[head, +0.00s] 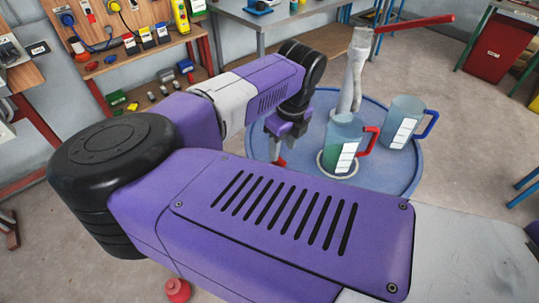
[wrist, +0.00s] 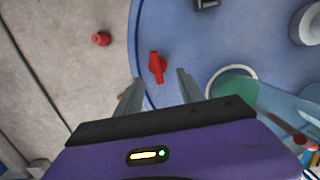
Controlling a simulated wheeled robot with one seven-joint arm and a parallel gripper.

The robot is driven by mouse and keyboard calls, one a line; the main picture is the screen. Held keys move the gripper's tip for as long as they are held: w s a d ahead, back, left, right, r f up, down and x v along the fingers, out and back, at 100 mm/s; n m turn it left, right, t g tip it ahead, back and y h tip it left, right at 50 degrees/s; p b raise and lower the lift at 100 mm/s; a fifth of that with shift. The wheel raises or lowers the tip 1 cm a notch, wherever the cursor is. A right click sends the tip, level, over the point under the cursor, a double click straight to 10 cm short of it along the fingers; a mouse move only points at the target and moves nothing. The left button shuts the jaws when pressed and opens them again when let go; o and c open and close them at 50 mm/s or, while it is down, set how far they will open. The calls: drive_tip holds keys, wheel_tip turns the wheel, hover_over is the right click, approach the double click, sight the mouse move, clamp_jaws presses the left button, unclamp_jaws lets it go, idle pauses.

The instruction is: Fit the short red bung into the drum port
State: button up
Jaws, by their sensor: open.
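A small red piece with a narrow raised grip (wrist: 157,67) sits on the blue drum top near its rim in the wrist view. A red piece also shows below my gripper in the head view (head: 280,162). It looks like the short bung, but I cannot be sure. My gripper (head: 284,132) is over the near left part of the round blue drum top (head: 402,180). In the wrist view its fingers (wrist: 160,86) are apart, with the red piece just beyond their tips and nothing between them. I cannot make out the drum port.
A green-filled jug with a red handle (head: 342,142) stands close right of my gripper. A blue-handled jug (head: 402,122) and a grey pump with a red lever (head: 357,70) stand beyond. Another red piece (wrist: 101,39) lies on the floor. A tool bench (head: 150,55) is at back left.

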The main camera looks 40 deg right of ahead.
sight(278, 162)
drive_tip(key=shift+w+a+f+p, duration=0.1)
drive_tip(key=shift+w+f+p, duration=0.2)
drive_tip(key=shift+f, duration=0.95)
drive_tip(key=shift+w+a+f+p, duration=0.15)
drive_tip(key=shift+f+p, duration=0.25)
drive_tip(key=shift+f, duration=0.8)
drive_tip(key=shift+w+d+f+p, duration=0.1)
drive_tip(key=shift+w+f+p, duration=0.25)
drive_tip(key=shift+f, duration=0.9)
clamp_jaws()
